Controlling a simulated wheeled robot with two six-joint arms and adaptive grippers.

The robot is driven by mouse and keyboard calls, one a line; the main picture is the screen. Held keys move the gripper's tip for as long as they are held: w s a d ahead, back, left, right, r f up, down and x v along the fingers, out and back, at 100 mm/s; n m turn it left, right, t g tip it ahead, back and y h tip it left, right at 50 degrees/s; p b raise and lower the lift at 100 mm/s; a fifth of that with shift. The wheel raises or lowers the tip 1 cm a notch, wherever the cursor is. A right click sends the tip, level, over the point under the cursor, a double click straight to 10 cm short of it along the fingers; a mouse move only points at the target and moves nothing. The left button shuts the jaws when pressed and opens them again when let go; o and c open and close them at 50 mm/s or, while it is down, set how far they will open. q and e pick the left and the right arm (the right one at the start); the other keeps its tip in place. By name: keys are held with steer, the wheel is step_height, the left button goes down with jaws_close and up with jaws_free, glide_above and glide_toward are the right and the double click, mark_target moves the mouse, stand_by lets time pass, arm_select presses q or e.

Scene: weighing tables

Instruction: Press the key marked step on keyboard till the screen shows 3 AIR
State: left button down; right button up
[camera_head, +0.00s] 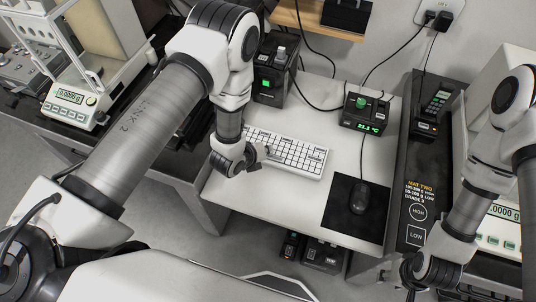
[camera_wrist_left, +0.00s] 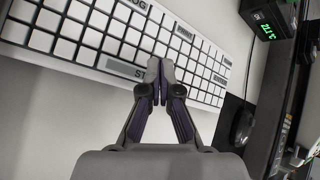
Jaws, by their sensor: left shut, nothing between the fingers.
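The white keyboard (camera_head: 300,158) lies on the middle table; it fills much of the left wrist view (camera_wrist_left: 85,42). A grey key (camera_wrist_left: 122,69) along its near edge shows the letters "ST"; the rest of its label is hidden behind my finger. My left gripper (camera_wrist_left: 160,72) is shut and empty, its tips over the right end of that key. I cannot tell whether they touch it. In the head view my left gripper (camera_head: 262,156) is at the keyboard's left part. My right gripper (camera_head: 412,276) is low at the right, mostly hidden by its arm. No screen reading "3 AIR" is seen.
A small box with a green display (camera_head: 369,127), reading about 21.1 °C, stands behind the keyboard. A black mouse (camera_head: 360,198) lies on a dark mat (camera_head: 342,214) to the right. A black device (camera_head: 272,88) stands behind left. Balances (camera_head: 68,97) stand on side tables. The front table area is clear.

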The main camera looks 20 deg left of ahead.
arm_select(q)
steer(key=shift+f+b, duration=0.3)
steer(key=shift+f, duration=0.1)
steer(key=shift+f+b, duration=0.35)
steer(key=shift+b, duration=0.05)
stand_by(0.4)
steer(key=shift+r+p, duration=0.45)
steer(key=shift+r, duration=0.4)
steer(key=shift+r+p, duration=1.6)
steer(key=shift+r, duration=0.9)
